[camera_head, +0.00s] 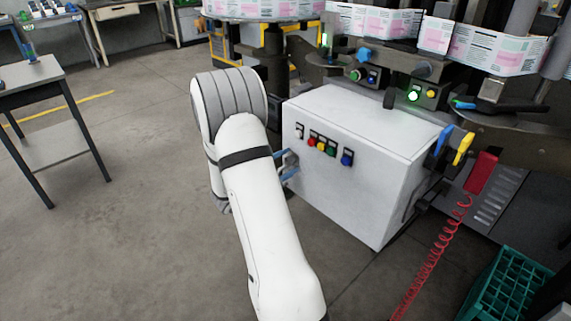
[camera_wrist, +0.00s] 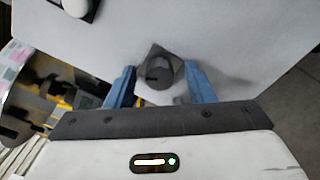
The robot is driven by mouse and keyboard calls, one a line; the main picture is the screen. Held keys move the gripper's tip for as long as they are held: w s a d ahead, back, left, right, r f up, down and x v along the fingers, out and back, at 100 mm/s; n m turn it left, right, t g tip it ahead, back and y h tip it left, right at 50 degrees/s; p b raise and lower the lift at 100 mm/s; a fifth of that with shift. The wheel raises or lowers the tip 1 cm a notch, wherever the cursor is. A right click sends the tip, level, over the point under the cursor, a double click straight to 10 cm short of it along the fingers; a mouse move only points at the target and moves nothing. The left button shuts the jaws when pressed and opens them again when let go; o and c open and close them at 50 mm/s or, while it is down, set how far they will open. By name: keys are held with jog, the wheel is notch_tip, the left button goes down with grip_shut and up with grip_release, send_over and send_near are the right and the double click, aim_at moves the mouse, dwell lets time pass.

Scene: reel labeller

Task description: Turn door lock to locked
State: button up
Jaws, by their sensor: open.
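The door lock (camera_wrist: 160,72) is a grey round knob with a small dark mark on a darker diamond-shaped plate, set in a pale panel in the wrist view. My gripper (camera_wrist: 159,69) is open, with one blue finger on each side of the lock. I cannot tell whether the fingers touch the knob. In the head view my gripper (camera_head: 289,170) is at the left side of the front of the white cabinet (camera_head: 375,185), largely hidden by my arm. The lock cannot be made out clearly there.
Several coloured buttons (camera_head: 322,145) sit on the cabinet front, up and right of my gripper. The labelling machine with its label reels (camera_head: 375,22) stands behind. A green crate (camera_head: 512,285) is at lower right. A grey table (camera_head: 40,75) stands left, with open floor between.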

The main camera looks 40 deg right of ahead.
jog(key=shift+c, duration=0.3)
jog(key=c, duration=0.9)
jog(key=shift+c, duration=0.2)
jog(key=shift+n, duration=0.3)
jog(key=n+p, duration=0.1)
jog(key=n, duration=0.1)
jog(key=shift+n, duration=0.3)
jog(key=n+p, duration=0.3)
jog(key=n, duration=0.1)
jog(key=shift+s+r, duration=0.1)
jog(key=n+p, duration=0.3)
jog(key=n, duration=0.2)
jog(key=shift+n, duration=0.4)
